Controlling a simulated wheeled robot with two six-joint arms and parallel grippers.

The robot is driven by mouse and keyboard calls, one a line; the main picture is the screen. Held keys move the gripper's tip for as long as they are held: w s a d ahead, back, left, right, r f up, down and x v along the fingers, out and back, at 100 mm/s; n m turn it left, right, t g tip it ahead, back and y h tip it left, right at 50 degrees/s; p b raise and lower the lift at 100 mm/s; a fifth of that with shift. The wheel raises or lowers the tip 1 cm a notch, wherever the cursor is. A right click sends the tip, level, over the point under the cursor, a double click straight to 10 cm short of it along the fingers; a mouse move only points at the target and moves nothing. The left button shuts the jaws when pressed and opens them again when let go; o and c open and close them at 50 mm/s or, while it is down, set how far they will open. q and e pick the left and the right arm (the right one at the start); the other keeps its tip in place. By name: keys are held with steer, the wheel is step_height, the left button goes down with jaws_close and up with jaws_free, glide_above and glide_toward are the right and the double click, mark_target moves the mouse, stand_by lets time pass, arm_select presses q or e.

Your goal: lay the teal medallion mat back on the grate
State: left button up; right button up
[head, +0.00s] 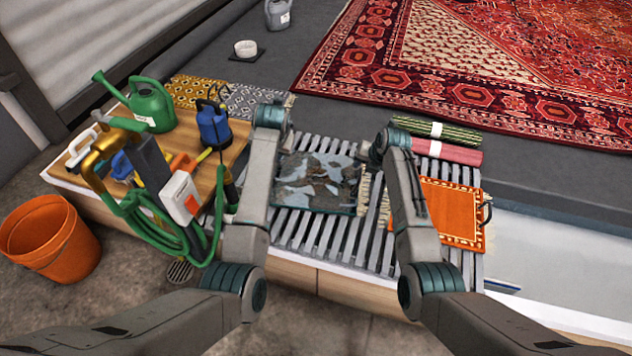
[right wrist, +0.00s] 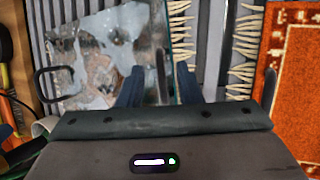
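The mat on the slats, which I take for the teal medallion mat (head: 318,186), looks grey-blue with dark blotches and a thin teal edge. It lies on the slatted grate (head: 300,236), left of centre, and shows glossy in the right wrist view (right wrist: 105,60). My right gripper (head: 370,154) is at the mat's right side. In the right wrist view (right wrist: 160,88) its fingers stand apart over the mat's right edge; I cannot tell whether they touch it. My left gripper (head: 276,135) is near the mat's left back corner, its fingers hidden by the arm.
An orange bordered mat (head: 455,212) lies at the grate's right. Green (head: 440,130) and pink (head: 446,151) rolls lie behind it. A wooden board (head: 192,146) at left holds a green watering can (head: 150,104), blue bottle and hose. An orange bucket (head: 50,240) stands on the floor.

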steer(key=v, duration=0.7)
steer(key=shift+r, duration=0.25)
steer(key=shift+s, duration=0.1)
